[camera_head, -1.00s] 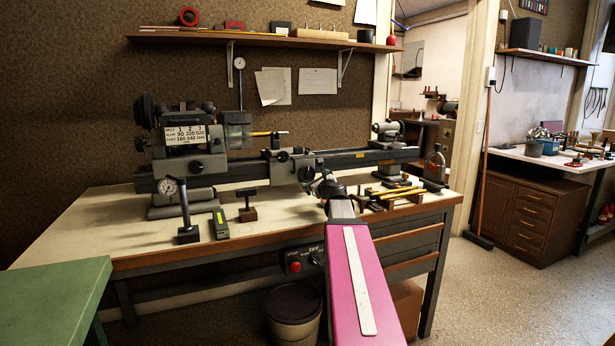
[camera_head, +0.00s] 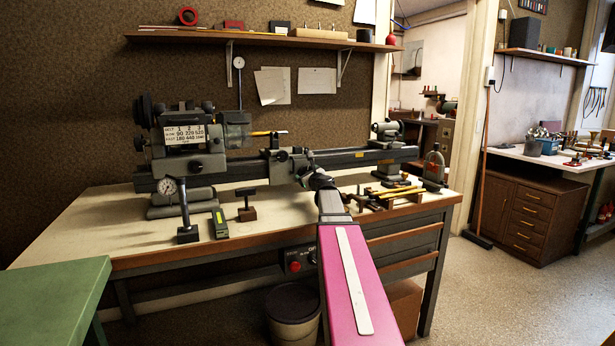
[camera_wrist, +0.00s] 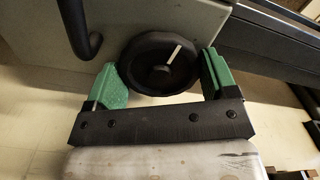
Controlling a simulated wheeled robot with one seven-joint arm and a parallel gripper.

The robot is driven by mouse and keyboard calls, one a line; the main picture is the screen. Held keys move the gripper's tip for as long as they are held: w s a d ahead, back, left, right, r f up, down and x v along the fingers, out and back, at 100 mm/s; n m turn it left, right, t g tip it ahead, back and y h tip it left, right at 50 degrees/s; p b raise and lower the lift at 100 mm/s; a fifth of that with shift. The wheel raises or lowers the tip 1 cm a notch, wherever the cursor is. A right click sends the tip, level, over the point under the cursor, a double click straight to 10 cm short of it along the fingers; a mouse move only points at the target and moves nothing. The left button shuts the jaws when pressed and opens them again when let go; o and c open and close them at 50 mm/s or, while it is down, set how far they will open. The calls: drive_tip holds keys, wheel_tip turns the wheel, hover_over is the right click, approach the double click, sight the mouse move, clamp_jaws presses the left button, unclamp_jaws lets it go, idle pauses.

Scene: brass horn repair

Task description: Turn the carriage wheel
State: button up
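The carriage wheel (camera_wrist: 138,62), a round black handwheel with a pale mark on its face, shows in the wrist view on the front of the grey carriage apron. My gripper (camera_wrist: 161,68) has its green fingers spread apart, one on each side of the wheel's rim. The fingertips are very close to the rim; I cannot tell if they touch it. In the head view my gripper (camera_head: 319,180) is at the front of the lathe carriage (camera_head: 279,165), and my arm hides part of it.
The lathe bed (camera_head: 362,157) runs along the workbench (camera_head: 115,222). A curved dark handle (camera_wrist: 77,28) is close to the left finger.

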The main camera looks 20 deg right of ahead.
drive_tip(key=shift+n, duration=0.5)
drive_tip(key=n, duration=0.4)
drive_tip(key=shift+n, duration=0.3)
drive_tip(key=n, duration=0.6)
drive_tip(key=shift+d+r, duration=0.1)
drive_tip(key=shift+d, duration=0.1)
drive_tip(key=n, duration=0.4)
drive_tip(key=shift+n, duration=0.4)
drive_tip(key=shift+o, duration=0.9)
drive_tip(key=shift+a+f+n, duration=0.1)
drive_tip(key=shift+f+n, duration=0.1)
drive_tip(key=shift+n, duration=0.2)
drive_tip(key=shift+o, duration=0.3)
drive_tip(key=shift+o, duration=0.5)
drive_tip(key=shift+s+a+f+n, duration=0.1)
drive_tip(key=shift+n, duration=0.4)
